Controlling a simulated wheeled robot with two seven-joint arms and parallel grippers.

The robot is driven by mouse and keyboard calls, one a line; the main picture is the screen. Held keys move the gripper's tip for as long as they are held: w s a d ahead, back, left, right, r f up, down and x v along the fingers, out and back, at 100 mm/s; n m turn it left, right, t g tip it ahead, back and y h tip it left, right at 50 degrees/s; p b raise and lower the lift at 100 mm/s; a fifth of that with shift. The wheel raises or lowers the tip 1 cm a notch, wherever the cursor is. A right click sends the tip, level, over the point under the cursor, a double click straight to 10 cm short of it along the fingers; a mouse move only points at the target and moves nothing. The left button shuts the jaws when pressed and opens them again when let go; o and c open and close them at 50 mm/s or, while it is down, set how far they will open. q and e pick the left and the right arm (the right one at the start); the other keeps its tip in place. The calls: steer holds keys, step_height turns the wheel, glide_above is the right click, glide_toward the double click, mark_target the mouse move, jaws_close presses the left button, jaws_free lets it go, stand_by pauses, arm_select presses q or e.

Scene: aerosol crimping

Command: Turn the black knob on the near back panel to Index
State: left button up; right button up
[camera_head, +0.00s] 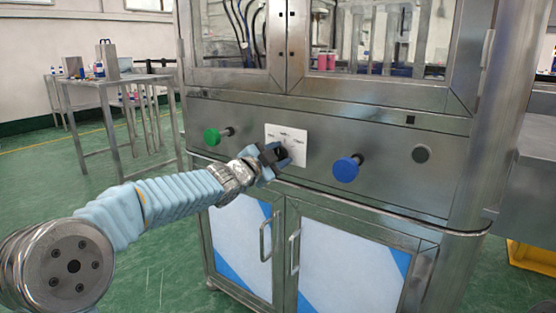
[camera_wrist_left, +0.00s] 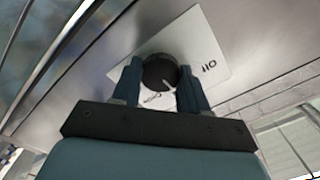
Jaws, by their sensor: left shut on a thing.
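The black knob (camera_wrist_left: 160,72) sits on a white label plate (camera_wrist_left: 208,50) on the steel panel. In the wrist view my left gripper (camera_wrist_left: 158,82) has one finger on each side of the knob and is shut on it. In the head view my left gripper (camera_head: 277,157) is at the white plate (camera_head: 299,144) on the panel, and it mostly hides the knob. Dark marks show on the plate, but I cannot read the Index mark or tell where the knob points. My right gripper is not in view.
A green knob (camera_head: 212,136) sticks out left of the plate and a blue knob (camera_head: 347,168) right of it. Cabinet doors with handles (camera_head: 294,251) are below. A steel table (camera_head: 110,80) stands at the back left.

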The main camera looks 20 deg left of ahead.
arm_select(q)
steer(key=shift+m, duration=0.4)
steer(key=o, duration=1.1)
steer(key=shift+c, duration=0.2)
steer(key=shift+s, duration=0.1)
steer(key=v, duration=1.3)
steer(key=shift+s, duration=0.3)
steer(key=shift+a, duration=0.1)
